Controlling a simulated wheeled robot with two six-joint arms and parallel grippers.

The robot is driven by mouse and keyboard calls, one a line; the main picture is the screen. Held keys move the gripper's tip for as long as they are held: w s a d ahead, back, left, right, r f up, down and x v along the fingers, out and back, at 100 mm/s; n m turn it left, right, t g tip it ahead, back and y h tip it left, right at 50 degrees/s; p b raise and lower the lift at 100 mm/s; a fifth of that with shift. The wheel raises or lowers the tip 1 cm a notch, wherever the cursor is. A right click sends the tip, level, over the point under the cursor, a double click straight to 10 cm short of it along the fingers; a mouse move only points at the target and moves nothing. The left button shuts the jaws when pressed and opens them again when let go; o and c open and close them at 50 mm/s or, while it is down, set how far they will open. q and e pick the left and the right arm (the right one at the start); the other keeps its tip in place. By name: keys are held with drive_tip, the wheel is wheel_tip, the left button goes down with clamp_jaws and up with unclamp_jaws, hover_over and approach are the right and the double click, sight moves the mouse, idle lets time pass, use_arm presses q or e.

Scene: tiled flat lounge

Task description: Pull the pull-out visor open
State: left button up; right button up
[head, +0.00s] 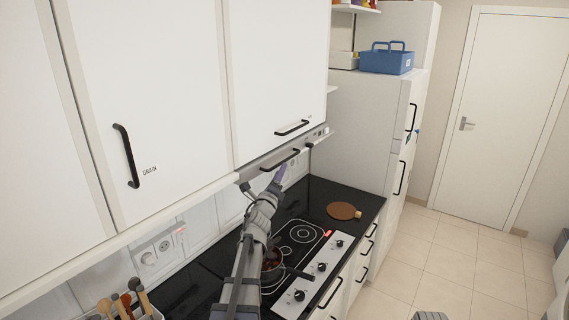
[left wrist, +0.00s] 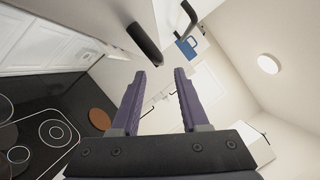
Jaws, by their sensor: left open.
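The pull-out visor (head: 254,171) is a slim grey-white front under the wall cabinet, with a black bar handle (head: 280,160). It looks pushed in, roughly flush below the cabinet. My left gripper (head: 279,176) is just below the handle in the head view, above the hob. In the left wrist view the gripper (left wrist: 160,76) has its two purple fingers apart with nothing between them. A thick black handle bar (left wrist: 145,42), apparently the visor's, lies just beyond the fingertips, apart from them.
A cabinet door with its own black handle (head: 292,128) is above the visor. Below are a black hob (head: 299,234), a pot (head: 272,268) and a round brown board (head: 342,211). A blue caddy (head: 387,58) stands on the tall unit. Tiled floor (head: 437,262) is open at right.

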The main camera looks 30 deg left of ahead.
use_arm(q)
drive_tip(key=p+x, duration=0.1)
drive_tip(key=x, duration=0.4)
drive_tip(key=shift+w, duration=0.3)
drive_tip(key=shift+c, duration=0.2)
clamp_jaws()
idle(0.9)
